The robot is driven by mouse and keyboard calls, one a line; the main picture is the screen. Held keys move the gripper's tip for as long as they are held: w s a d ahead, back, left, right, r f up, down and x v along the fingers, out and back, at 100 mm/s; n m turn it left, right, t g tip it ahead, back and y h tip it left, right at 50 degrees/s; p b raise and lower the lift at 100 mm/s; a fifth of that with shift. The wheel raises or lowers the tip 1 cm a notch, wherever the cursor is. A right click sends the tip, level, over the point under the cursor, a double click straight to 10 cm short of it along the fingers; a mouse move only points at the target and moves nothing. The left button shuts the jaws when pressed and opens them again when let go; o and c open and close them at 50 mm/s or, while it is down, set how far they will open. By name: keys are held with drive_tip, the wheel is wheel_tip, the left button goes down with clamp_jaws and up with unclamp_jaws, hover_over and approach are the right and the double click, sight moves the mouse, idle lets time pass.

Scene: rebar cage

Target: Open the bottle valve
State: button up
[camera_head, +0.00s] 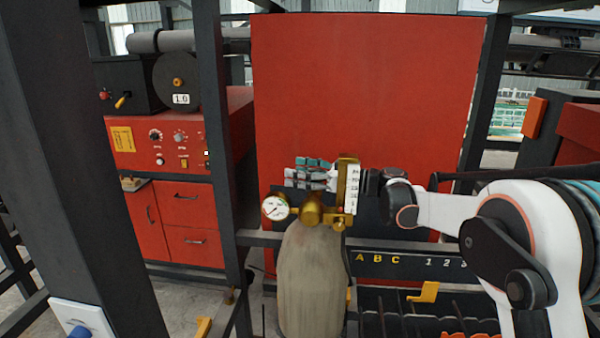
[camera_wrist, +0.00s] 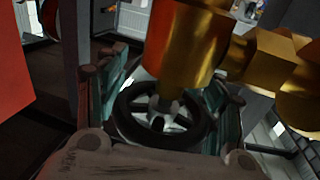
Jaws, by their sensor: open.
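The grey gas bottle (camera_head: 310,282) stands upright in the head view, with a brass valve body (camera_head: 312,209) on top. A round white gauge (camera_head: 275,207) is on its left and a scaled flow meter (camera_head: 352,187) on its right. My gripper (camera_head: 298,173) reaches in from the right, just above and behind the brass body. In the wrist view, the black valve handwheel (camera_wrist: 160,118) with a silver hub lies between the teal-padded fingers of my gripper (camera_wrist: 165,92). The fingers are open on either side of the wheel; contact cannot be told. The handwheel is not visible in the head view.
A large red panel (camera_head: 365,100) stands behind the bottle. Dark frame posts (camera_head: 222,150) stand to the left. A red cabinet (camera_head: 178,205) is at back left. A rack lettered A B C (camera_head: 400,262) is below right of the bottle, close under my arm.

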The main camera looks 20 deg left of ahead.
drive_tip(key=c, duration=0.9)
drive_tip(key=shift+a, duration=0.1)
drive_tip(key=shift+c, duration=0.4)
drive_tip(key=shift+f, duration=0.1)
drive_tip(key=shift+c, duration=0.9)
